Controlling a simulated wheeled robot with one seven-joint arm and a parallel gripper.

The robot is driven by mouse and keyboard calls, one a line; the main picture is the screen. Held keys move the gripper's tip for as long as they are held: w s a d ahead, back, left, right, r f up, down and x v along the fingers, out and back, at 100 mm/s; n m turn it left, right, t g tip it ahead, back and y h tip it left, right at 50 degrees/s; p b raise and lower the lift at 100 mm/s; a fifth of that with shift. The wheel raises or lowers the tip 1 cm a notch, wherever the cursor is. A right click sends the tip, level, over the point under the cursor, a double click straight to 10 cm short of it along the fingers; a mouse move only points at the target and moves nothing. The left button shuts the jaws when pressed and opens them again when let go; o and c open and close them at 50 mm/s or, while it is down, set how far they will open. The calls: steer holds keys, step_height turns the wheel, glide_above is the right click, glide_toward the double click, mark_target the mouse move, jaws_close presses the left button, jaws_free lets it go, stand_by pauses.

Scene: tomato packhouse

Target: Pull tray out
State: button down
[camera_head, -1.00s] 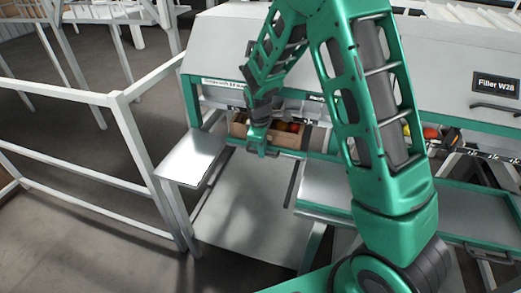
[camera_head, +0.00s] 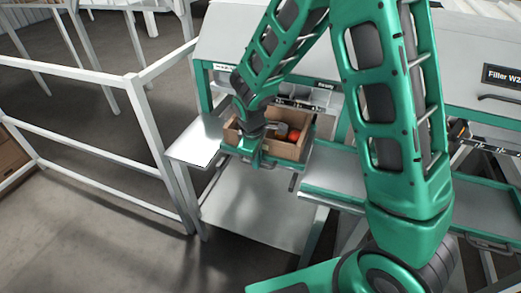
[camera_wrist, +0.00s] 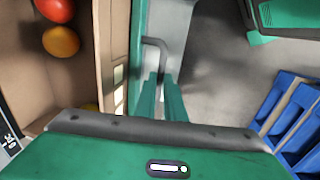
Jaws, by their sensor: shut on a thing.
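The green-edged tray (camera_head: 288,166) juts out from the front of the machine. It bears an open cardboard box (camera_head: 289,150) with red and orange tomatoes (camera_head: 293,136) in it. My gripper (camera_head: 257,161) is at the tray's front edge, and my wrist hides part of the box. In the wrist view my gripper (camera_wrist: 161,88) is shut on the grey tray handle (camera_wrist: 154,43). The tray's green rim (camera_wrist: 137,40) and the box wall (camera_wrist: 108,45) lie left of it.
A metal side shelf (camera_head: 197,142) stands left of the tray, and a second green-edged tray (camera_head: 335,178) right of it. A grey panel (camera_head: 250,208) slopes below. White railings (camera_head: 150,130) bound the left. Blue crates (camera_wrist: 287,112) show at right in the wrist view.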

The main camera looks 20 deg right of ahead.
steer(key=s+a, duration=0.4)
steer(key=s, duration=0.1)
steer(key=shift+s+a, duration=0.15)
steer(key=shift+s, duration=0.2)
steer(key=c, duration=1.8)
jaws_free()
steer(key=shift+c, duration=0.2)
steer(key=shift+r, duration=0.1)
step_height(320, 180, up, 10)
steer(key=s+a, duration=0.1)
steer(key=shift+s+r, duration=0.2)
steer(key=shift+s, duration=0.1)
